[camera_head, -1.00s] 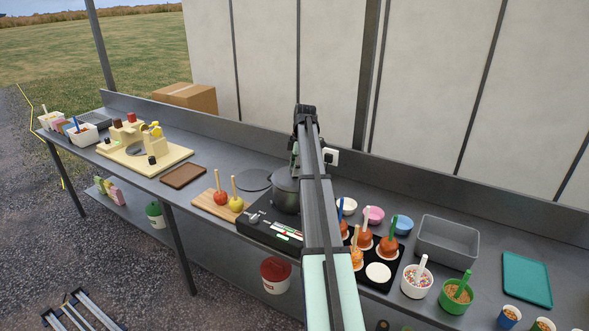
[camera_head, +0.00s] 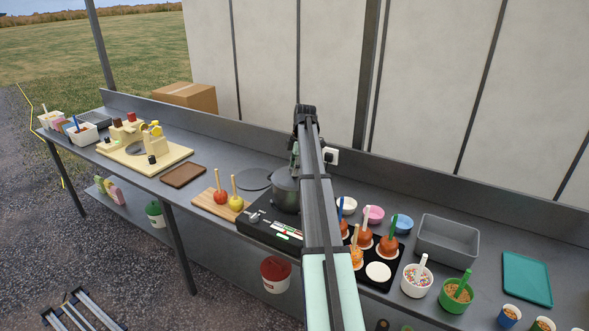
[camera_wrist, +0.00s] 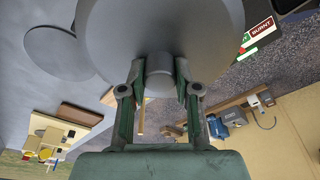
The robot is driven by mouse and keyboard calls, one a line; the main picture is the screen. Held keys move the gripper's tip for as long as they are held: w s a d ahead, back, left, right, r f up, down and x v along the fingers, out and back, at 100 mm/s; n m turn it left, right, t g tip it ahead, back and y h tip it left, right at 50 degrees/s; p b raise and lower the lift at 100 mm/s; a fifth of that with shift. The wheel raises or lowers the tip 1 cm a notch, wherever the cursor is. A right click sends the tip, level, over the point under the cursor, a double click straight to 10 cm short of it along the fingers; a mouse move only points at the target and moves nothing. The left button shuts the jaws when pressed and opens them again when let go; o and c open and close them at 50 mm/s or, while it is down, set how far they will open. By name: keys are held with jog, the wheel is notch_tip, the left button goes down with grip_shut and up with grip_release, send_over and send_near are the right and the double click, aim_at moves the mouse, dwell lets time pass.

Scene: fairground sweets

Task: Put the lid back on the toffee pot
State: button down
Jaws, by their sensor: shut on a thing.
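My gripper (camera_wrist: 160,80) is shut on the small round knob of a grey disc-shaped lid (camera_wrist: 115,30), seen from above in the wrist view. In the head view the grey toffee pot (camera_head: 285,195) stands on the black hob (camera_head: 262,222), with my arm just to its right and partly in front. The lid is at or just over the pot's top; I cannot tell whether it touches the rim. In the wrist view the lid hides the pot.
A flat dark disc (camera_head: 254,179) lies bare on the counter left of the pot. A board (camera_head: 208,203) with two apples on sticks is in front of it. Toffee apples on a black tray (camera_head: 375,284), bowls and a grey bin (camera_head: 447,243) stand right of my arm.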

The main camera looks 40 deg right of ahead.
dwell(0.3)
jog(key=shift+c, duration=1.3)
grip_release()
jog(key=shift+r+p, duration=1.4)
jog(key=shift+r, duration=2.1)
grip_shut()
jog(key=shift+f, duration=0.3)
